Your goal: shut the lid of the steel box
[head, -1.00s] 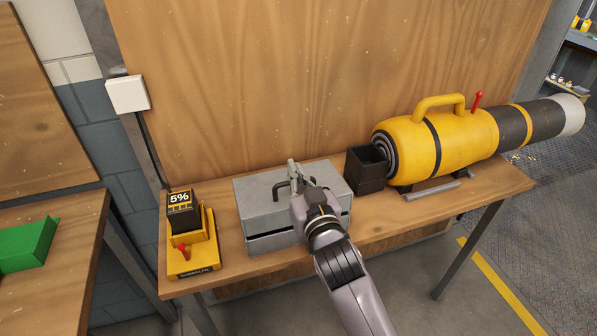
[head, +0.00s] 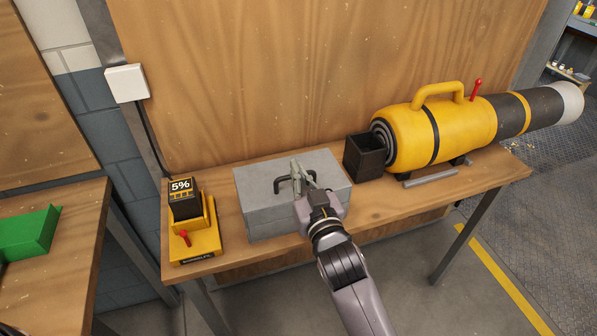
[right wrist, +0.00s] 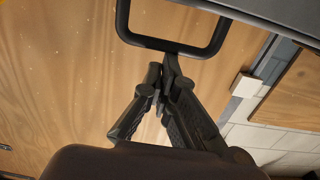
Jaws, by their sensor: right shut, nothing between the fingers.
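The grey steel box (head: 272,223) stands on the wooden bench in the head view. Its lid (head: 257,186) lies flat, with no dark gap visible along the front. The black lid handle (head: 278,187) is on top, partly behind my right gripper (head: 298,167). The handle also shows at the top of the right wrist view (right wrist: 128,35). There, my right gripper (right wrist: 161,68) has its fingertips together and empty, close to the handle bar; I cannot tell whether they touch it. My left gripper is not in view.
A yellow charger (head: 198,243) reading 5% stands left of the box. A dark open bin (head: 365,161) and a large yellow and black machine (head: 410,134) stand to the right. A wooden panel (head: 300,80) rises behind. A green object (head: 28,233) lies on the left bench.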

